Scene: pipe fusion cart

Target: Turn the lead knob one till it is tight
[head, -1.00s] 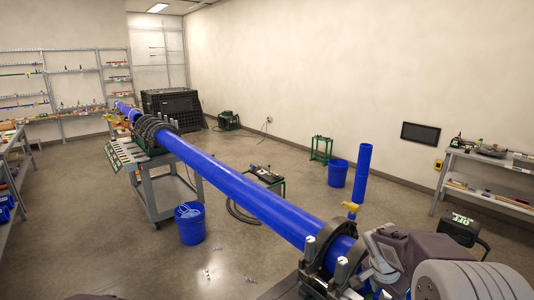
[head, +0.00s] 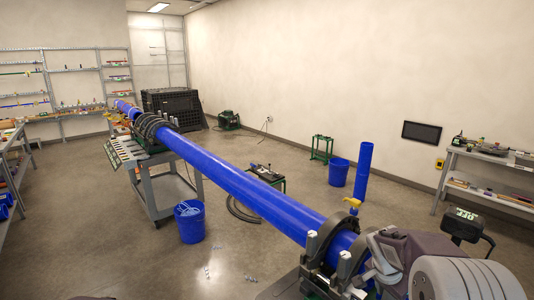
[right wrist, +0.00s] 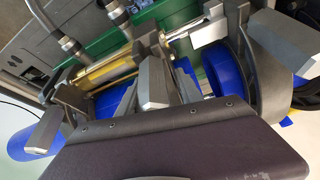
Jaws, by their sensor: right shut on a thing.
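A long blue pipe (head: 240,190) runs from the far cart to black clamp rings (head: 325,245) on the near machine. Upright grey clamp posts (head: 311,244) stand at these rings, with another grey post (head: 343,264) nearer me. My right gripper (head: 378,262) is low at the right, beside the near clamp. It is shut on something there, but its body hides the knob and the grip. In the right wrist view, grey blocks (right wrist: 154,88) and a brass cylinder (right wrist: 103,70) show beyond its dark housing; I cannot tell which part is held. My left gripper is out of view.
A yellow-handled part (head: 352,203) stands just behind the near clamp. An upright blue pipe (head: 364,170) and a blue bucket (head: 338,172) are beyond it. Another blue bucket (head: 189,222) stands left of the pipe. A shelf table (head: 490,170) is at the right wall.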

